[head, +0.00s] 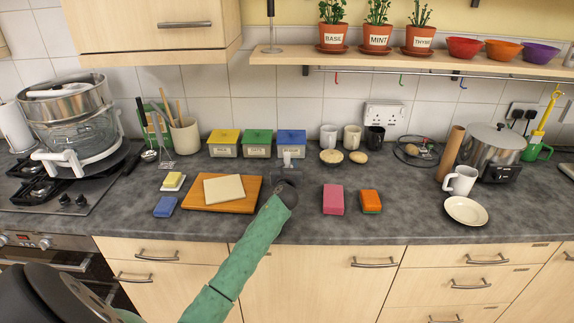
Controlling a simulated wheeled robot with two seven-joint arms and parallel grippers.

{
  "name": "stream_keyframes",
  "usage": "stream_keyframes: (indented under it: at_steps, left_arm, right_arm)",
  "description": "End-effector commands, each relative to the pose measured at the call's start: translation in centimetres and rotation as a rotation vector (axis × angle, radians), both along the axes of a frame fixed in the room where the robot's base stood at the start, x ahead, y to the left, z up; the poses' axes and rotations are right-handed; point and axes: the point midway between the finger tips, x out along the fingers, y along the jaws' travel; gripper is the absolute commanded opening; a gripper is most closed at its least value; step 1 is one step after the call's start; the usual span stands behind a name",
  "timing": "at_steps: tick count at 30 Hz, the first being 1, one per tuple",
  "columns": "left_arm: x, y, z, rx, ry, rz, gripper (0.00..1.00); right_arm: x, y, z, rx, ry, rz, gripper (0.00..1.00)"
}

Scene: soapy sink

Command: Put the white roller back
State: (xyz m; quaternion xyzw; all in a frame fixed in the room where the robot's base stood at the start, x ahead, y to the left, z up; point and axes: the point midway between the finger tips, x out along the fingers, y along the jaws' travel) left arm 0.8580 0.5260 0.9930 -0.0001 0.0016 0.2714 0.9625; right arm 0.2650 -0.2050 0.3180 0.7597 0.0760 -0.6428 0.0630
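My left gripper (287,172) is over the middle of the counter, at the end of the green-sleeved arm. It is in front of the blue-lidded box and right of the wooden board. A small pale piece (287,157) shows at its tip; I cannot tell whether it is a finger or part of something held. The wrist hides the fingers, so their opening is unclear. No white roller can be made out for certain. A white upright roll (14,127) stands at the far left edge, partly cut off. My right gripper is not in view.
A wooden board (243,203) bears a pale slab. A pink block (333,199) and an orange sponge (370,201) lie to the right. Lidded boxes (257,143) line the back. A white plate (466,211) and mug (460,180) are at right. Counter between sponge and plate is clear.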

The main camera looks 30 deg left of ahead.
Motion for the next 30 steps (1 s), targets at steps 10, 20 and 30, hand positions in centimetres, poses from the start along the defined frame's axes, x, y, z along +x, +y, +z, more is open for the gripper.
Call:
stream_keyframes:
  at_steps: [10, 20, 30]
  left_arm:
    - [-0.2, -0.1, 1.4, -0.001, -0.003, 0.0, 0.43]
    - [-4.1, -2.5, 1.2, 0.002, -0.003, -0.002, 0.43]
    - [-8.9, -5.4, 1.3, 0.002, -0.003, -0.001, 0.43]
  right_arm:
    - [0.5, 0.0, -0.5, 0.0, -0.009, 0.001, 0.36]
    - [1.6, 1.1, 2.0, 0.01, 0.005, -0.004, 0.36]
    - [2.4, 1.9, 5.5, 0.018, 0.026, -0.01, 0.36]
